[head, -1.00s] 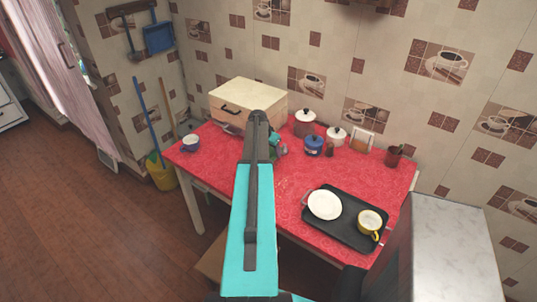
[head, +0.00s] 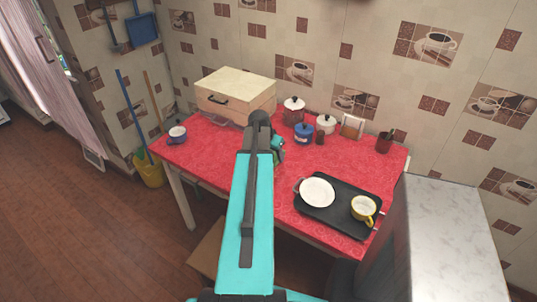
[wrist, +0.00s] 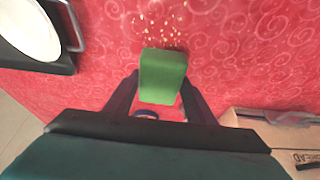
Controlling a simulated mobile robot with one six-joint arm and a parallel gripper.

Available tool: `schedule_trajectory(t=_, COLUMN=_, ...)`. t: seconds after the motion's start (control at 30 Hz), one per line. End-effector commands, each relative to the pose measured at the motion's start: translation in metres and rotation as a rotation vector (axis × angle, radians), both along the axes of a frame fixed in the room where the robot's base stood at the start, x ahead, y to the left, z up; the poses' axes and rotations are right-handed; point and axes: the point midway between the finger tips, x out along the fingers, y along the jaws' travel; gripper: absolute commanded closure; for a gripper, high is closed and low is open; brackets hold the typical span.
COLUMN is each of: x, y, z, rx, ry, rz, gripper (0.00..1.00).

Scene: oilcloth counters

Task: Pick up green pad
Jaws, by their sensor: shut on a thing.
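The green pad (wrist: 163,75) is a small green block between the two fingers of my gripper (wrist: 161,90) in the wrist view. My gripper is shut on it. The pad is over the red oilcloth, and I cannot tell whether it touches the cloth. In the head view my arm hides most of the gripper (head: 277,152), and I cannot make out the pad clearly there.
The red table (head: 222,163) holds a cream bread box (head: 240,92), several pots and jars at the back, and a blue-and-white cup (head: 177,134) at left. Crumbs (wrist: 160,30) lie beyond the pad.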

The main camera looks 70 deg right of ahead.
Motion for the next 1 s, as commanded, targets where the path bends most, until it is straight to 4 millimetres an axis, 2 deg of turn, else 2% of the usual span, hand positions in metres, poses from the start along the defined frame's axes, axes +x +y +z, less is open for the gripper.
schedule_trajectory(t=0.2, x=-0.0083, y=0.0092, z=0.0005, rx=0.001, ry=0.0, rz=0.0, gripper=0.71)
schedule_trajectory(t=0.83, x=-0.0095, y=0.0098, z=0.0011, rx=0.001, ry=-0.001, rz=-0.001, gripper=0.71)
schedule_trajectory(t=0.87, x=-0.0095, y=0.0098, z=0.0011, rx=0.001, ry=-0.001, rz=-0.001, gripper=0.54)
schedule_trajectory(t=0.93, x=-0.0095, y=0.0098, z=0.0011, rx=0.001, ry=-0.001, rz=-0.001, gripper=0.66)
schedule_trajectory(t=1.0, x=-0.0094, y=0.0098, z=0.0011, rx=0.001, ry=-0.001, rz=-0.001, gripper=0.68)
